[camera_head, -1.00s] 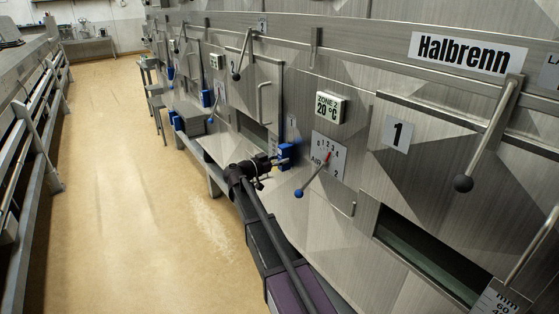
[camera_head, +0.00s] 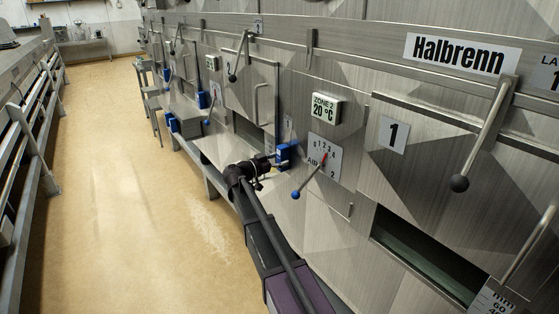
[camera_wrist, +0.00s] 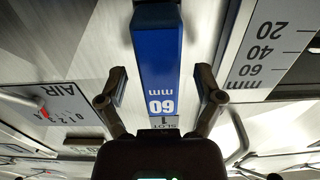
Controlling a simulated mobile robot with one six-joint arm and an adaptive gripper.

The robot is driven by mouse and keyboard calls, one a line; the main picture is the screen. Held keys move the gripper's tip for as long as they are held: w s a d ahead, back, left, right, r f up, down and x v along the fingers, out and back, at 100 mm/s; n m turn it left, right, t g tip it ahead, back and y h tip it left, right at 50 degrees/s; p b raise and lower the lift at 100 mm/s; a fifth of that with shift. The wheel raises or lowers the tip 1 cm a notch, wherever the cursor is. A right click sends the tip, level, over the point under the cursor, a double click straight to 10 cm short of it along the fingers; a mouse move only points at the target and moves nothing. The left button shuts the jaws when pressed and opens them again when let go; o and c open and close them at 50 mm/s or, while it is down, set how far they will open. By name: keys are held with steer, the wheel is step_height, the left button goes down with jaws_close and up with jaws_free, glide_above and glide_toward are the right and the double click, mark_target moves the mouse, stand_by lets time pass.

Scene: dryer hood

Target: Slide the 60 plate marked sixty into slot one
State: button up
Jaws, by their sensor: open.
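The blue 60 plate (camera_wrist: 157,60), with white "60 mm" lettering, stands out from the steel wall in the wrist view. My gripper (camera_wrist: 160,86) is open, with one finger on each side of the plate and visible gaps between. A label reading "SLOT 1" (camera_wrist: 166,124) shows at the plate's lettered end, partly hidden by my gripper body. In the head view a blue piece (camera_head: 283,153) is on the wall just beyond my gripper (camera_head: 270,164); its marking is too small to read there. The slot opening itself cannot be made out.
An air dial (camera_head: 323,158) with a blue-knobbed lever is close to the right of my gripper. A mm scale (camera_wrist: 266,50) is on the right in the wrist view. More blue pieces (camera_head: 203,99) and levers line the wall. The floor aisle (camera_head: 120,180) is clear.

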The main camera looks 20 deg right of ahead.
steer(key=shift+a, duration=0.1)
steer(key=v, duration=1.1)
steer(key=shift+s+a, duration=0.2)
steer(key=shift+a, duration=0.15)
steer(key=shift+d, duration=0.1)
stand_by(0.4)
steer(key=s+d+f+n+g+y+p, duration=0.2)
steer(key=s+d+f+n+y+p, duration=0.15)
steer(key=s, duration=0.35)
steer(key=s+d+f+n+g+y+p, duration=0.2)
steer(key=s+d+f+n+y, duration=0.15)
steer(key=s, duration=0.35)
steer(key=s+a+f+n+y+p, duration=0.1)
steer(key=s+a+n+y+p, duration=0.1)
steer(key=s+y, duration=0.3)
steer(key=s+a+n+g+y+p, duration=0.1)
steer(key=s+a+n+y, duration=0.3)
steer(key=s, duration=0.6)
steer(key=shift+s+f+n+g+y+p, duration=0.3)
steer(key=shift+f+n+y+p, duration=0.1)
steer(key=shift+n+y+p, duration=0.25)
steer(key=shift+w, duration=0.1)
